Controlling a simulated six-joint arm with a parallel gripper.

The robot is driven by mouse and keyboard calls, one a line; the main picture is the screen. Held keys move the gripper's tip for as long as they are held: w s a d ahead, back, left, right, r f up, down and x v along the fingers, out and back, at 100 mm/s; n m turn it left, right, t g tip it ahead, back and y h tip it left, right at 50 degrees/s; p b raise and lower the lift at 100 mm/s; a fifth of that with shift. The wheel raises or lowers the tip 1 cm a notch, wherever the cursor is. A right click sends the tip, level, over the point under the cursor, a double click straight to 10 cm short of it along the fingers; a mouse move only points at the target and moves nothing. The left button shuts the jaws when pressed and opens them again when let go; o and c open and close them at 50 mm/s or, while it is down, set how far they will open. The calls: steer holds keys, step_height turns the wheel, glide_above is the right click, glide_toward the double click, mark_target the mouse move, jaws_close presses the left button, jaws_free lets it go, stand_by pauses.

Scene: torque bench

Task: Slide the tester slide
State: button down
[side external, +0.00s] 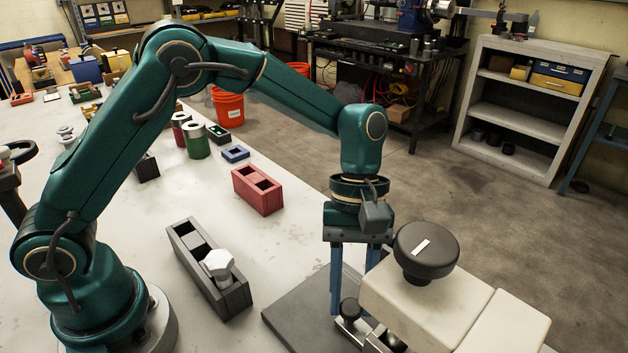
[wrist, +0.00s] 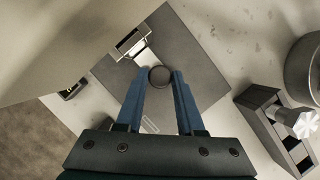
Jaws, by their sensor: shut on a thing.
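The tester (side external: 430,305) is a cream block with a large black knob (side external: 426,250) on top, at the lower right of the side view. Its slide (side external: 349,310) has a small round black knob on a bright metal part at the tester's left side. The slide's knob also shows in the wrist view (wrist: 159,77), with the metal part (wrist: 135,45) running toward the block. My gripper (side external: 351,298) points down with its blue fingers on either side of that knob, shut on it. One finger's tip is partly hidden behind the block in the side view.
A dark grey base plate (side external: 290,312) lies under the slide. A dark tray (side external: 188,245) with a white hexagonal-headed piece (side external: 218,264) stands to its left. A red two-hole block (side external: 257,190) is farther back. Bare table lies between them.

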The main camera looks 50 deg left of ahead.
steer(key=c, duration=0.5)
jaws_free()
steer(key=shift+d, duration=0.3)
steer(key=shift+c, duration=0.2)
steer(key=shift+a, duration=0.1)
steer(key=shift+v, duration=2.6)
